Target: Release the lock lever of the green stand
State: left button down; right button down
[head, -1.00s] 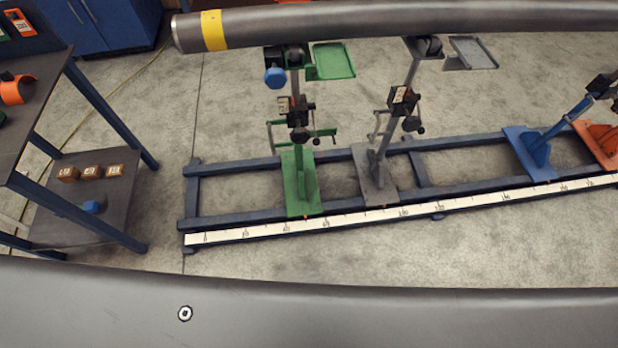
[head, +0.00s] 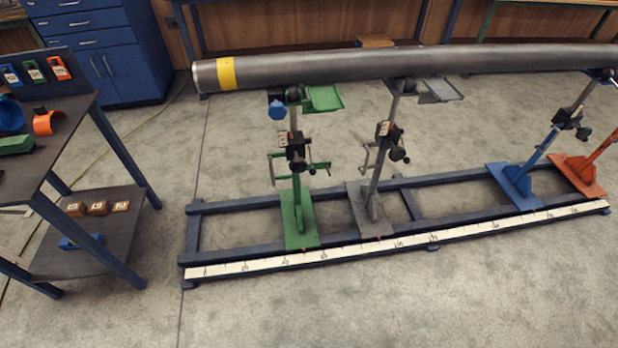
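The green stand (head: 299,218) stands upright on the blue floor frame, at the left end of the row of stands. It has a green base plate and upright, a grey post, a dark clamp block with a small tag (head: 296,145), and green bars at mid-height. A green tray (head: 323,98) and a blue knob (head: 277,110) sit near its top, just under the pipe (head: 400,64). The lock lever is too small to tell apart from the other parts around the clamp block. Neither of my grippers shows in the head view.
A grey stand (head: 371,208), a blue stand (head: 515,184) and an orange stand (head: 580,173) share the frame to the right. A white scale strip (head: 400,240) runs along its front. A dark workbench (head: 60,150) stands at left. The floor in front is clear.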

aim_at(312, 171)
jog(key=z, duration=0.35)
jog(key=i, duration=0.9)
jog(key=z, duration=0.15)
